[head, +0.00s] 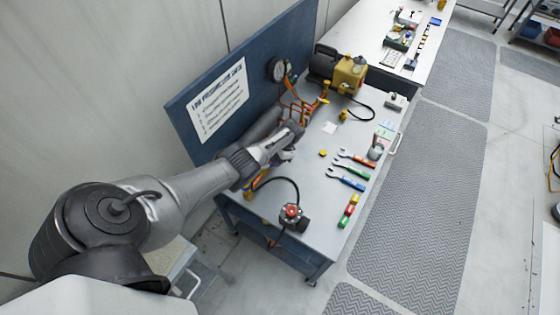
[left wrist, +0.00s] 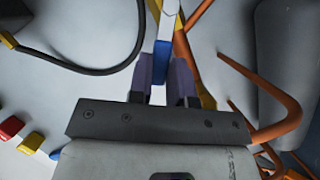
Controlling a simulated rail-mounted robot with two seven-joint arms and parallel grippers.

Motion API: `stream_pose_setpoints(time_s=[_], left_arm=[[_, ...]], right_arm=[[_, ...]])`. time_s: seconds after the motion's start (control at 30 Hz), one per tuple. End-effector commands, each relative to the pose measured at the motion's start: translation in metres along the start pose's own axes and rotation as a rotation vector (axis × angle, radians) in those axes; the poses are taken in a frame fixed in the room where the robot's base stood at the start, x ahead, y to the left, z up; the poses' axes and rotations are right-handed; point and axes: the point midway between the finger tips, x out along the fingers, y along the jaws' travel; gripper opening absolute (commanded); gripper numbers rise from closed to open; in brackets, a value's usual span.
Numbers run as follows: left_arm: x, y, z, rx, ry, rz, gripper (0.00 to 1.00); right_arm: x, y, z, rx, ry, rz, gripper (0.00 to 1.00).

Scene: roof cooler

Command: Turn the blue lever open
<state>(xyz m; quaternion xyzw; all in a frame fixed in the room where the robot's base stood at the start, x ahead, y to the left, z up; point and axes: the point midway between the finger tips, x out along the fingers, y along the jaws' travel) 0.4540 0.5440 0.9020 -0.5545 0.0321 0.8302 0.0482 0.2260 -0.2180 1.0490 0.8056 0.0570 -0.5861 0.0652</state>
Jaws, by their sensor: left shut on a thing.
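My left gripper (head: 296,131) reaches over the workbench (head: 315,187) to the pipework in front of the blue back panel. In the left wrist view, the fingers of my left gripper (left wrist: 163,78) are shut on the blue lever (left wrist: 162,52), with one finger on each side of it. A pale, narrow part continues beyond the blue section. Yellow and orange pipes run close by. In the head view the lever is hidden by the gripper and arm. My right gripper is not in view.
A gauge (head: 278,70) is on the blue panel (head: 186,110), and a yellow pump (head: 350,73) stands at the bench's far end. Wrenches (head: 351,170) and colored blocks (head: 348,211) lie on the right. A red-topped device (head: 291,211) with a black cable stands near the front. Orange tubes (left wrist: 270,130) bend close to my left gripper.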

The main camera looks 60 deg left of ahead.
Motion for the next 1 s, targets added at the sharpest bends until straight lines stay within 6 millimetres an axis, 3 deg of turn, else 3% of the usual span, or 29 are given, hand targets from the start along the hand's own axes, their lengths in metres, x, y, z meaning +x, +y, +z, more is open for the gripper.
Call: stream_pose_setpoints(time_s=[0.33, 0.37, 0.6, 0.87, 1.0], left_arm=[[0.001, 0.000, 0.000, -0.001, 0.002, 0.001, 0.00], [0.001, 0.000, 0.000, -0.001, 0.002, 0.001, 0.22], [0.001, 0.000, 0.000, -0.001, 0.001, 0.001, 0.45], [-0.001, 0.000, 0.000, -0.001, 0.001, 0.000, 0.45], [-0.014, -0.001, 0.001, -0.001, 0.003, -0.001, 0.45]], right_arm=[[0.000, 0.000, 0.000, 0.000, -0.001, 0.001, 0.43], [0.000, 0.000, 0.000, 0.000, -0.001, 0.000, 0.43], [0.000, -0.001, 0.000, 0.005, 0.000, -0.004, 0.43], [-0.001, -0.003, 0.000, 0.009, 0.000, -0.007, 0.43], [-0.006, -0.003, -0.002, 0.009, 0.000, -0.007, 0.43]])
